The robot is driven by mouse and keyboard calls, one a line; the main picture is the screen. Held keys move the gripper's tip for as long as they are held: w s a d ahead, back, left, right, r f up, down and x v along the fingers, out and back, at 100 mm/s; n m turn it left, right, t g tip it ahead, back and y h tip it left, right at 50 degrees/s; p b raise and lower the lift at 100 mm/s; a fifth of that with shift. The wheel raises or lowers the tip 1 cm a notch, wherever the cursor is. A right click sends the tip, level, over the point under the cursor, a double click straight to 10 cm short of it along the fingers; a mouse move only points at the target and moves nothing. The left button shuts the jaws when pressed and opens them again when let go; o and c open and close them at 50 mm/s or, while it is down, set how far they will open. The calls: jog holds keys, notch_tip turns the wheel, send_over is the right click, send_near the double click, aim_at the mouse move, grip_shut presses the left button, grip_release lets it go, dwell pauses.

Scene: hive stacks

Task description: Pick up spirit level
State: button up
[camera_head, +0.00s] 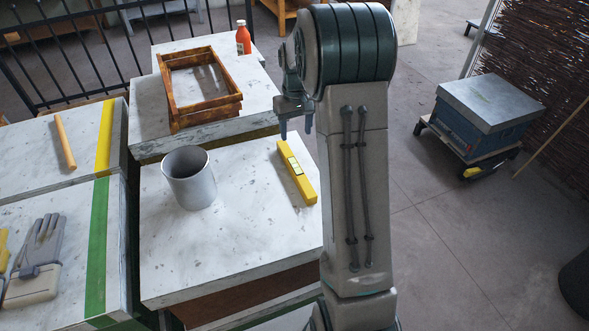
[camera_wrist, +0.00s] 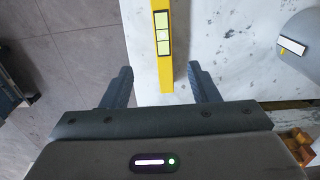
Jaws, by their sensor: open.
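The yellow spirit level (camera_head: 298,173) lies on the white marbled top of a hive stack, near its right edge. It also shows in the wrist view (camera_wrist: 163,70), running up from between my fingers, with pale green vials on its face. My gripper (camera_head: 296,128) is above the far end of the level in the head view. In the wrist view my gripper (camera_wrist: 160,85) is open, with one finger on each side of the level's near end and gaps on both sides. Nothing is held. The height between the fingertips and the level is hard to tell.
A grey metal cylinder (camera_head: 189,178) stands left of the level on the same top. Behind are a wooden frame (camera_head: 200,89) and a red bottle (camera_head: 243,38). Left are a wooden rod (camera_head: 65,142) and grey gloves (camera_head: 38,258). A blue hive box (camera_head: 487,115) stands on the floor at right.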

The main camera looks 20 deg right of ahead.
send_over(295, 166)
jog(key=f, duration=0.6)
jog(key=w+f, duration=0.1)
jog(key=f, duration=0.1)
jog(key=shift+d+f, duration=0.4)
jog(key=f, duration=0.3)
jog(key=s+f+p, duration=0.1)
jog(key=shift+a+f, duration=0.3)
jog(key=shift+a, duration=0.1)
jog(key=shift+f, duration=0.45)
grip_shut()
